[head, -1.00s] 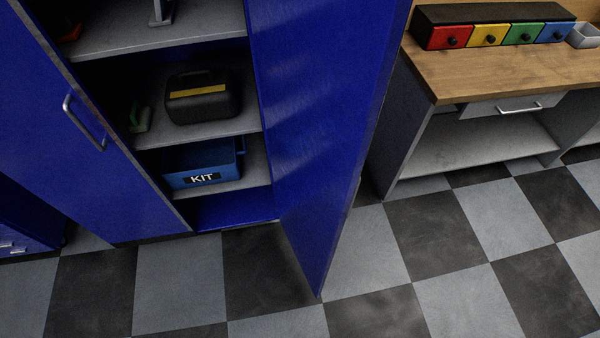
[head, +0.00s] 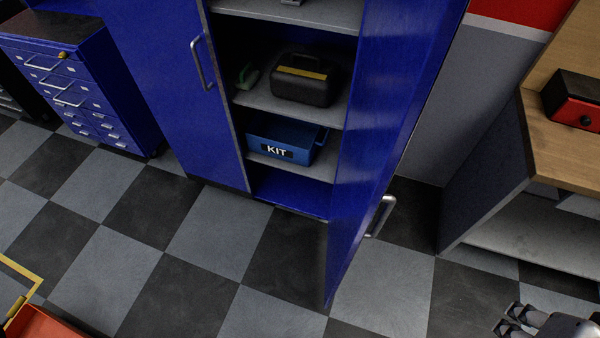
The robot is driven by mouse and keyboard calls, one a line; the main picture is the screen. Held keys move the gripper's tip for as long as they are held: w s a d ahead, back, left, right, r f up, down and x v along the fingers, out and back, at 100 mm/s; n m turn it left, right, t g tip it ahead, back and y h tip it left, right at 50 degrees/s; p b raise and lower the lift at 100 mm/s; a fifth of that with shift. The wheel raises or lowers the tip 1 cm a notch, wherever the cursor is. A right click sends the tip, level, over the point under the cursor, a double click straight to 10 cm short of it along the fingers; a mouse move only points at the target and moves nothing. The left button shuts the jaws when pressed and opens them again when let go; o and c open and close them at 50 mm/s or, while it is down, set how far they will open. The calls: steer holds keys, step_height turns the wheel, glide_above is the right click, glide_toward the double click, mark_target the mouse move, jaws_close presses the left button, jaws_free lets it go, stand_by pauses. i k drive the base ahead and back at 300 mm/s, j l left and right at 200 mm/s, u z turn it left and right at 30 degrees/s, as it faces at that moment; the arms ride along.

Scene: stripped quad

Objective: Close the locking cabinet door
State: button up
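The blue cabinet's right door (head: 382,130) stands swung open toward me, its lower corner over the floor. A silver bar handle (head: 381,216) shows on its right, outer side. The left door (head: 165,80) is shut, with a handle (head: 200,63) near its inner edge. Inside, the shelves hold a black case with a yellow stripe (head: 302,80) and a blue KIT bin (head: 283,140). My gripper (head: 507,318) is at the bottom right, right of and apart from the open door. Its two fingertips look apart, with nothing seen between them; its lower part is cut off.
A blue drawer chest (head: 85,85) stands at the left. An orange container (head: 45,325) with a yellow frame is at the lower left. The checkered floor before the cabinet is clear.

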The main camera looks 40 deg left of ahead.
mark_target(406, 45)
steer(key=i+l+u, duration=0.1)
steer(key=u, duration=0.35)
steer(key=i+l+u, duration=0.15)
steer(key=u, duration=0.3)
steer(key=i+l+u, duration=0.2)
steer(key=u, duration=0.25)
steer(key=i+l+u, duration=0.1)
steer(key=l+u, duration=0.15)
steer(key=u, duration=0.2)
steer(key=l+u, duration=0.25)
steer(key=u, duration=0.2)
steer(key=k+l+z, duration=0.1)
steer(key=l, duration=0.25)
steer(key=k, duration=0.1)
